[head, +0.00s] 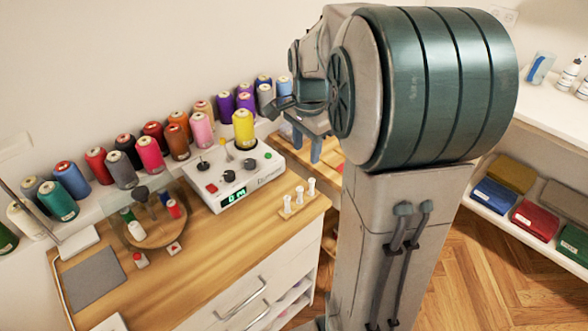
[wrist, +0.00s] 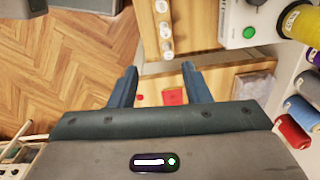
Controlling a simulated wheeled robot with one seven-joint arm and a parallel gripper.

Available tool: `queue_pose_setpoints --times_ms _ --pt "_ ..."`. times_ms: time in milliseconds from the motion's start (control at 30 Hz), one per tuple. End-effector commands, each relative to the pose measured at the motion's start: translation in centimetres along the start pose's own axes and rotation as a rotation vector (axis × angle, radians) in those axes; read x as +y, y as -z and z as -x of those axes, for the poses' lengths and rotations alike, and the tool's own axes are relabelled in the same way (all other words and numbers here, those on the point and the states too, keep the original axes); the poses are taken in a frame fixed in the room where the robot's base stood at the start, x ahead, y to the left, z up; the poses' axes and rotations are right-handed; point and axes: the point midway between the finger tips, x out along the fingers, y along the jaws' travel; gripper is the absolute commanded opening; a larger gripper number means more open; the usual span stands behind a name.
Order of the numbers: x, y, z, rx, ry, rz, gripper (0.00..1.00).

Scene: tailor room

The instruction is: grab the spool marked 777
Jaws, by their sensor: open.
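Several coloured thread spools stand in rows on a ledge along the wall in the head view, among them a pink spool (head: 150,153), a red spool (head: 97,166) and a teal spool (head: 57,200). A yellow spool (head: 243,128) stands on the control box; it also shows in the wrist view (wrist: 301,22). I cannot read 777 on any spool. My gripper (head: 315,143) is to the right of the control box, partly hidden by my arm. In the wrist view my gripper (wrist: 159,68) is open with nothing between its fingers.
The white control box (head: 228,184) with knobs and a green display sits on the wooden worktop (head: 203,246). A small rack of white bobbins (head: 298,202) is near the right edge. A round wooden stand (head: 157,232) holds small spools. A shelf (head: 497,200) of folded cloth is right.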

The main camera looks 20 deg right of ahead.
Motion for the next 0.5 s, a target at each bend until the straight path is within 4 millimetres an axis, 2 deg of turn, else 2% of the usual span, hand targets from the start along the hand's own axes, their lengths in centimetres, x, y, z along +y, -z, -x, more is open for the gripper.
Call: queue_pose_setpoints --times_ms 33,200,367,500 --pt "-0.5 1.1 -1.2 -0.006 -0.014 -0.067 0.43" --pt "-1.4 3.0 -2.5 -0.013 -0.036 -0.218 0.43" --pt "-1.5 3.3 -4.3 -0.016 -0.044 -0.251 0.43" --pt "-1.4 3.2 -7.2 -0.016 -0.044 -0.248 0.43"
